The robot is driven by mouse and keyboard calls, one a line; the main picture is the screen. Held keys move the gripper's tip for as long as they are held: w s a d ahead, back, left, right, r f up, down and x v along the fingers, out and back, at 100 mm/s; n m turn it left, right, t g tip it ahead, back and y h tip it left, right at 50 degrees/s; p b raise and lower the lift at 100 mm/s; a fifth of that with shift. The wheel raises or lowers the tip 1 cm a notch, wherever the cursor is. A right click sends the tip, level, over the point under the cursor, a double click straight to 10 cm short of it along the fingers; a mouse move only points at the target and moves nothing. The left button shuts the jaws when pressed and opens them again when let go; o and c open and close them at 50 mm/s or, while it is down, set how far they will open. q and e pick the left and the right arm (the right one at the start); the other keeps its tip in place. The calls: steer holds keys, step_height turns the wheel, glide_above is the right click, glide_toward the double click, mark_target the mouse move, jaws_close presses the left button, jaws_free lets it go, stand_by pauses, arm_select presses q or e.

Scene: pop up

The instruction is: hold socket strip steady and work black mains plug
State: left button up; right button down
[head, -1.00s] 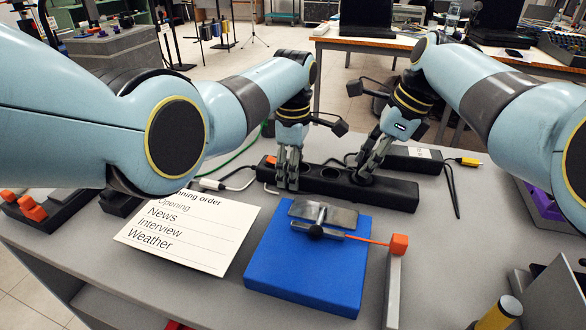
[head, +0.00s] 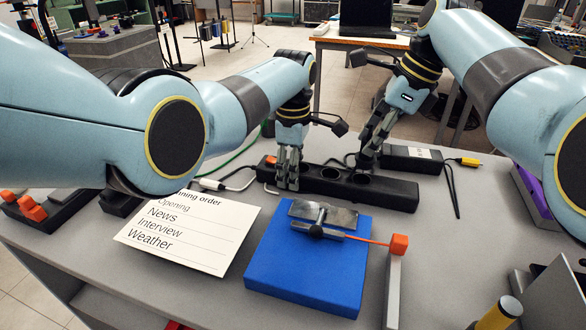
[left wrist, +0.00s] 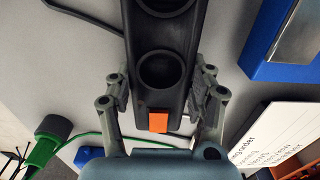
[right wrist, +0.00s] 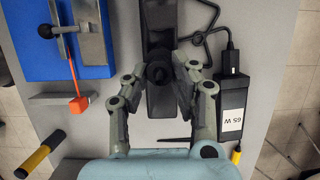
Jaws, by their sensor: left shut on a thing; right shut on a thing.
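The black socket strip (head: 390,192) lies across the table behind the blue block, with round sockets showing in its top. It also shows in the left wrist view (left wrist: 163,98), with an orange switch (left wrist: 158,121) near its end. My left gripper (head: 287,180) straddles the strip's left end and is shut on its sides. My right gripper (head: 366,160) is shut on the black mains plug (right wrist: 158,73), above the strip's right part.
A black 65 W adapter (head: 412,158) with cables lies behind the strip. A blue block (head: 290,275) with a metal clamp stands in front, beside a printed card (head: 190,232) and an orange-tipped grey bar (head: 393,290). Table right of the strip is mostly clear.

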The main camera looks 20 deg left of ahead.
steer(key=shift+r, duration=0.3)
steer(key=d+r, duration=0.6)
stand_by(0.4)
arm_select(q)
steer(key=o, duration=1.6)
